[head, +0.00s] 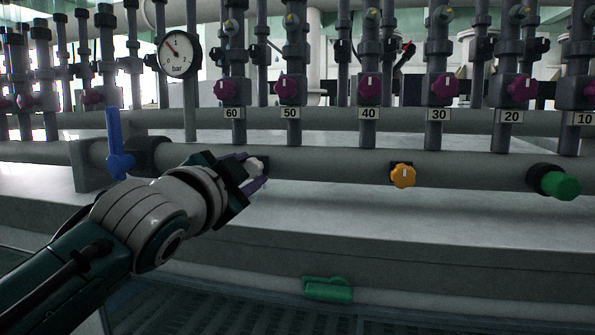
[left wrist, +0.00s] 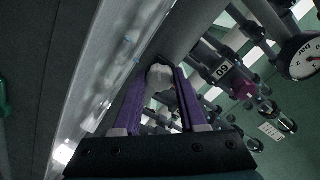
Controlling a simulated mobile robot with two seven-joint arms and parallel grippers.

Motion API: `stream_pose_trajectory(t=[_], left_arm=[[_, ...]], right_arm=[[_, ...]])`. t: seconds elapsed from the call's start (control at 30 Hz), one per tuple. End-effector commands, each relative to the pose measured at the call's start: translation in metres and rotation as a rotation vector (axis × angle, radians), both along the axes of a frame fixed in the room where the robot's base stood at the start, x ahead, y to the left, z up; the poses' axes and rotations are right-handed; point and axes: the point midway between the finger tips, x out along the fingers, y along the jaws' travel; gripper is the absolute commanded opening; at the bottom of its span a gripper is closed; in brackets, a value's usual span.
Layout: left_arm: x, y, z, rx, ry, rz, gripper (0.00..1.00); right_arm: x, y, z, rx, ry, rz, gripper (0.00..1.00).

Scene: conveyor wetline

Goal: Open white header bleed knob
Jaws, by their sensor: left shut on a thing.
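The white header bleed knob (head: 257,165) sits on the front of the lower grey header pipe, below the 60 label. My left gripper (head: 256,174) reaches it from the left, with its purple fingers on either side of the knob. In the left wrist view the white knob (left wrist: 159,78) shows between the tips of the two purple fingers (left wrist: 160,92). The gripper is shut on the knob. The fingers and gripper body partly hide the knob, and I cannot tell its turn angle. My right gripper is in neither view.
A yellow knob (head: 403,175) and a green cap (head: 560,185) sit on the same pipe to the right. A blue lever (head: 117,145) stands at the left, near my arm. Purple knobs (head: 367,87) and a pressure gauge (head: 179,54) are above. A green object (head: 328,289) lies below.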

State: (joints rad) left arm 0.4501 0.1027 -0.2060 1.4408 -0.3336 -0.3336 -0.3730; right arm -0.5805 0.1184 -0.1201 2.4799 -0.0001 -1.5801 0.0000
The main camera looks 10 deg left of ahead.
Motion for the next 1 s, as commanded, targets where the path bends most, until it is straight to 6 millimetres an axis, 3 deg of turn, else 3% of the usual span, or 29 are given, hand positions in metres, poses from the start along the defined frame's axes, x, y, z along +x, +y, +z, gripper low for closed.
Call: stream_pose_trajectory(t=[0.03, 0.07, 0.3, 0.67, 1.0], left_arm=[[0.0, -0.001, 0.001, 0.0, -0.003, -0.002, 0.0], [0.0, -0.001, 0.001, 0.0, -0.003, -0.002, 0.45], [0.0, 0.0, 0.001, 0.001, -0.001, 0.0, 0.71], [-0.004, 0.0, -0.001, 0.002, 0.0, 0.0, 0.71], [-0.048, 0.001, -0.003, 0.003, -0.002, -0.001, 0.71]], right_arm=[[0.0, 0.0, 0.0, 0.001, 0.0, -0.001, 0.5], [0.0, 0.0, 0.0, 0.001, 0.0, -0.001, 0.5], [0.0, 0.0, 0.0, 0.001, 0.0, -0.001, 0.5], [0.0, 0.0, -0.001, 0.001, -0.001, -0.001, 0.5], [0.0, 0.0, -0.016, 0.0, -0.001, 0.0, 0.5]])
